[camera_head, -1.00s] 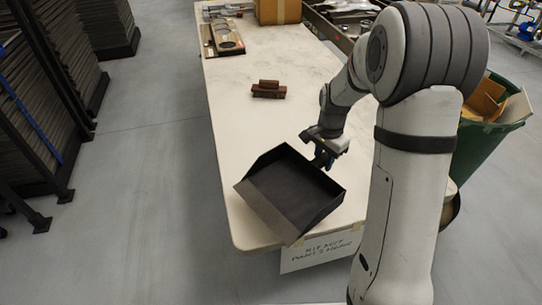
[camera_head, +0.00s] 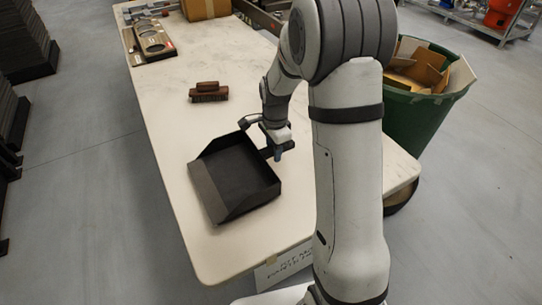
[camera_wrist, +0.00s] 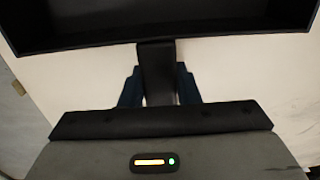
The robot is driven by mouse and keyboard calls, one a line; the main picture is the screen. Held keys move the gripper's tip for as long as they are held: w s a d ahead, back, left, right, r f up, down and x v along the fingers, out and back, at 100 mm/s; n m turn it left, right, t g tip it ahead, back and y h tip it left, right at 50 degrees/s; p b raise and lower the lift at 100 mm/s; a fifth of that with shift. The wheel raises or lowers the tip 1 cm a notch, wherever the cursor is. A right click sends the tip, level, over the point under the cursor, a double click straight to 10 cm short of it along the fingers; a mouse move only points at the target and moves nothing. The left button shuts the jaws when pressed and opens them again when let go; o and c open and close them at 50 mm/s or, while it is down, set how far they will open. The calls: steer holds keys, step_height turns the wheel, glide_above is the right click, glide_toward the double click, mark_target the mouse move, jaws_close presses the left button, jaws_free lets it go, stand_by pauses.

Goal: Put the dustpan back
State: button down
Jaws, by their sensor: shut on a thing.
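The black dustpan (camera_head: 243,176) is over the near part of the white table (camera_head: 150,103) in the head view, its open edge toward the lower left. My gripper (camera_head: 277,150) is at the dustpan's right side, shut on its short handle. In the wrist view, the handle (camera_wrist: 157,72) sits between the two blue-edged fingers, and the pan (camera_wrist: 170,22) fills the top of the picture. I cannot tell whether the pan touches the tabletop.
A brown brush (camera_head: 209,92) lies on the table beyond the dustpan. A tray of parts (camera_head: 150,42) and a cardboard box (camera_head: 205,8) are at the far end. A green bin (camera_head: 417,120) of cardboard stands right. A paper sign (camera_head: 283,266) hangs at the near edge.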

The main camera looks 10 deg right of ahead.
step_height(320, 180, down, 2)
steer(key=shift+f, duration=0.2)
steer(key=c, duration=1.1)
jaws_free()
steer(key=shift+f, duration=0.1)
